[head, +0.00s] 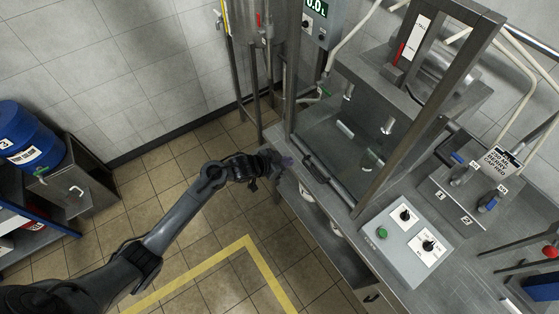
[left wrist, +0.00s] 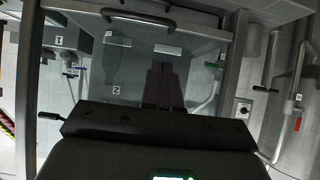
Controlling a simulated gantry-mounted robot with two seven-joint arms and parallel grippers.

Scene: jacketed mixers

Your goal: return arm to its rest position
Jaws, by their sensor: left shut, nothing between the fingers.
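My left arm comes in from the lower left of the head view. Its dark gripper (head: 284,162) is at the left edge of the metal machine frame (head: 292,75), close to the front bar of the clear guard (head: 330,180). I cannot tell whether it touches the frame. In the left wrist view the dark gripper (left wrist: 163,85) points toward the clear panel, with its fingers together and nothing between them. My right gripper is in neither view.
A control box (head: 407,240) with knobs and a green button sits on the steel bench to the right. The tiled floor (head: 150,200) around the yellow line is clear.

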